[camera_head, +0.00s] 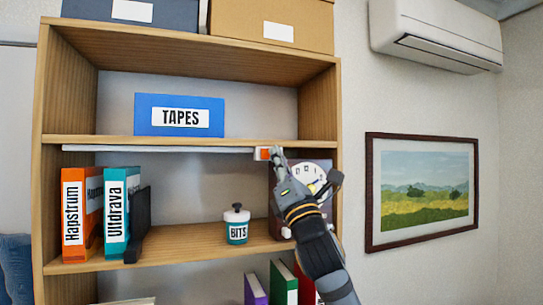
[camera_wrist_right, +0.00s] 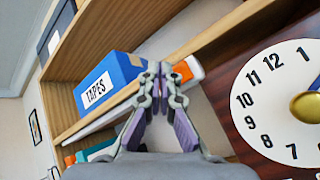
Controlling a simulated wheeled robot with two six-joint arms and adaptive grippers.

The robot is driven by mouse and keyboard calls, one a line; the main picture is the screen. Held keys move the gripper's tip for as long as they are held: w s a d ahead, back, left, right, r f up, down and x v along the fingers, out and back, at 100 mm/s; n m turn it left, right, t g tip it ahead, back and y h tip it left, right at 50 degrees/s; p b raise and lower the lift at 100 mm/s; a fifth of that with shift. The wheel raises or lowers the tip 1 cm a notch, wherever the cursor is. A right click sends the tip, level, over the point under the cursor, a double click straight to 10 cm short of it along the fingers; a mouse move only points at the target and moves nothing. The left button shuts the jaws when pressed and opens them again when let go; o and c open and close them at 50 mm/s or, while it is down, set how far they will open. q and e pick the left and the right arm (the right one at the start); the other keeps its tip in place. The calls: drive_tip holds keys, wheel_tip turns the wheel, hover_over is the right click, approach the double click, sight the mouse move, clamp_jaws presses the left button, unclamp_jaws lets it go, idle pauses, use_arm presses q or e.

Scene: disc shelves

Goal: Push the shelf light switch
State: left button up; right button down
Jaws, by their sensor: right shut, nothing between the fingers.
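A thin white light bar (camera_head: 160,149) runs under the shelf board below the blue TAPES box. Its right end carries a small orange switch (camera_head: 262,153). My right gripper (camera_head: 277,153) is shut and empty, its fingertips right beside the switch on its right side in the head view. In the right wrist view, the closed fingertips (camera_wrist_right: 158,70) overlap the left edge of the orange switch (camera_wrist_right: 183,71) and hide part of it. I cannot tell whether they touch it. My left gripper is not in view.
A clock (camera_head: 308,174) with a white dial stands behind my right gripper, close to it. A BITS jar (camera_head: 237,225) and binders (camera_head: 120,205) stand on the shelf below the light. The blue TAPES box (camera_head: 179,116) sits above. Free room lies between binders and jar.

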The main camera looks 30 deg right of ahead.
drive_tip(key=s, duration=0.2)
drive_tip(key=s+a+b, duration=0.1)
drive_tip(key=s, duration=0.2)
